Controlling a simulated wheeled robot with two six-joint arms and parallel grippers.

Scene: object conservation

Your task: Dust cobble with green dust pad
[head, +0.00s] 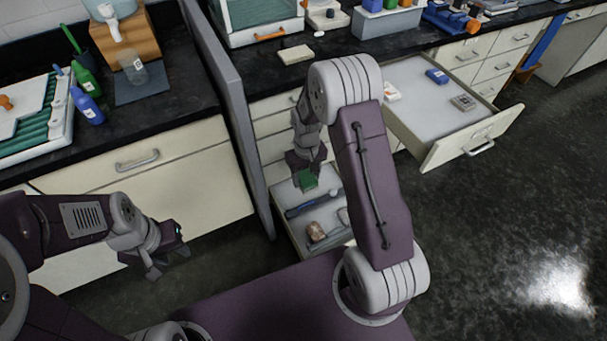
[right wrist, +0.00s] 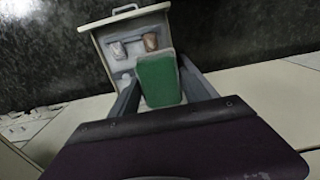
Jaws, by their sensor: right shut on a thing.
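The green dust pad (head: 307,181) is held in my right gripper (head: 305,172), above the open lower drawer (head: 291,228). In the right wrist view the pad (right wrist: 158,80) sits between the two fingers of my right gripper (right wrist: 157,90), its broad green face showing. A brownish, rounded stone that looks like the cobble (head: 315,231) lies in the drawer near its front; it also shows in the right wrist view (right wrist: 150,41), beyond the pad and apart from it. My left gripper (head: 168,263) is open and empty, out to the left of the drawer.
A blue-grey tool (head: 312,204) and a pale lump (head: 344,216) also lie in the drawer. A grey partition (head: 226,105) stands to its left. Another open drawer (head: 425,95) with small items juts out at the right. Floor is clear at the right.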

